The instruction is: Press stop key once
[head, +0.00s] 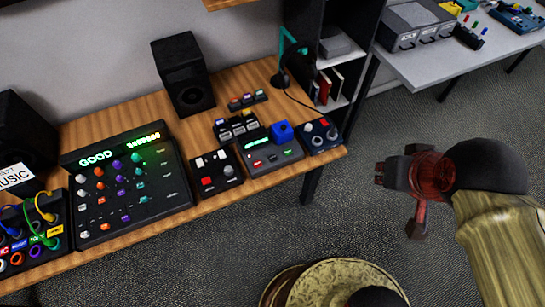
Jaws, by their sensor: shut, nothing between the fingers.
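A small dark box with a green display (258,142) lies on the wooden desk, with a row of keys in red, dark and green. A red key (257,163) is at its left. To its left is another dark box (213,187) with white and red keys and a grey knob. Key labels are too small to read, so I cannot tell which one is the stop key. My gripper (384,174) is shut and empty, over the floor to the right of the desk, apart from all the boxes.
A mixer panel reading GOOD (120,185) and a patch box with cables (31,232) fill the desk's left. Black speakers (184,73) stand behind. A small knob box (319,136) sits near the desk's right edge. A grey table (455,65) is at upper right.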

